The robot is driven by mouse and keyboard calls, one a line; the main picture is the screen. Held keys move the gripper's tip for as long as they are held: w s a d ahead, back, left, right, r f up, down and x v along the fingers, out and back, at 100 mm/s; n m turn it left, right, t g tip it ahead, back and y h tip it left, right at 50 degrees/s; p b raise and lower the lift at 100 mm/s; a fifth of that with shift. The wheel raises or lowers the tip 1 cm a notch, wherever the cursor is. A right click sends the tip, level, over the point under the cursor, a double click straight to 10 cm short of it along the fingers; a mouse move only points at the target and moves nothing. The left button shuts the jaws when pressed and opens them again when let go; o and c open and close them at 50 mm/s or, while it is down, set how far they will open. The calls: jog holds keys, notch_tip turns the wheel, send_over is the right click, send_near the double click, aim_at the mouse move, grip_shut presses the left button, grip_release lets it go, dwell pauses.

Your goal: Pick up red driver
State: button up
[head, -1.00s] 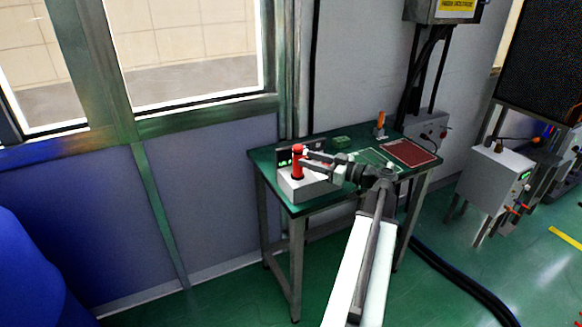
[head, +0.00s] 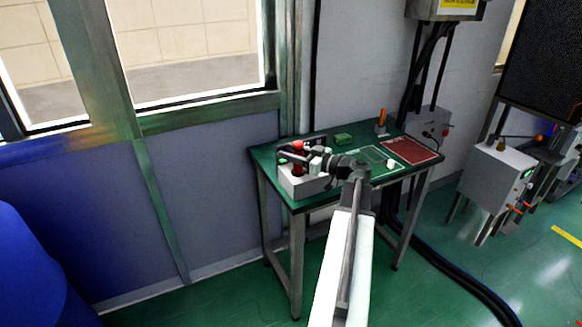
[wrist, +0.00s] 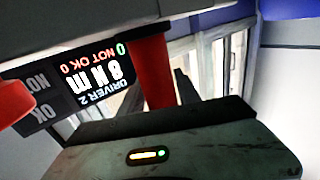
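The red driver (head: 298,146) stands upright at the grey box (head: 302,185) on the left of the green table. My gripper (head: 299,148) reaches in from the right at the driver's height, its dark fingers apart with the red driver between them. In the wrist view the red driver (wrist: 151,72) is close in front of my gripper, at the picture's middle. Whether a finger touches it I cannot tell. The driver's lower part is partly hidden by my gripper in the head view.
A display panel (wrist: 85,75) reading "DRIVER 2", upside down, is close by in the wrist view. An orange-handled tool (head: 381,118), a green block (head: 343,138) and a red mat (head: 410,151) are on the table (head: 335,187). A wall stands behind.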

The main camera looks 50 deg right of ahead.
jog(key=shift+w+a, duration=0.1)
grip_shut()
jog(key=shift+r, duration=0.1)
